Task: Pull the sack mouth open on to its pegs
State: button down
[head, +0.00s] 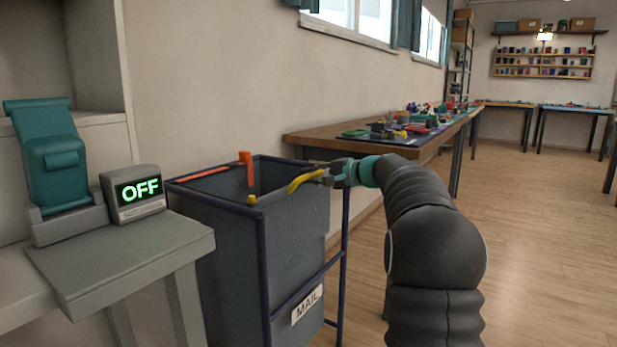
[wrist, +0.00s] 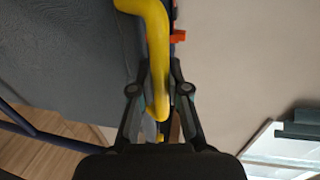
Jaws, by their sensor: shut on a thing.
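The grey mail sack (head: 230,255) hangs in a dark blue frame (head: 263,265), with a "MAIL" label low on its front. My gripper (head: 333,175) is at the right side of the sack mouth, shut on a curved yellow handle (head: 304,179). In the wrist view the yellow handle (wrist: 157,50) runs down between my two fingers (wrist: 160,92), beside the grey cloth (wrist: 65,50). An orange upright piece (head: 247,168) stands at the mouth's back, and a yellow knob (head: 251,199) sits near the front corner. Whether these are pegs I cannot tell. The sack's inside is mostly hidden.
A grey box reading "OFF" (head: 137,193) and a teal device (head: 47,155) sit on the grey bench (head: 140,255) left of the sack. A wooden table (head: 330,138) with small items stands behind. The wood floor (head: 530,230) at right is clear.

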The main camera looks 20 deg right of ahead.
jog(key=c, duration=1.5)
grip_release()
jog(key=shift+s+d+f, duration=0.15)
jog(key=shift+d, duration=0.05)
jog(key=o, duration=0.4)
jog(key=shift+s+d, duration=0.15)
jog(key=shift+d, duration=0.05)
jog(key=shift+c, duration=0.2)
jog(key=shift+a, duration=0.3)
jog(key=v, duration=1.2)
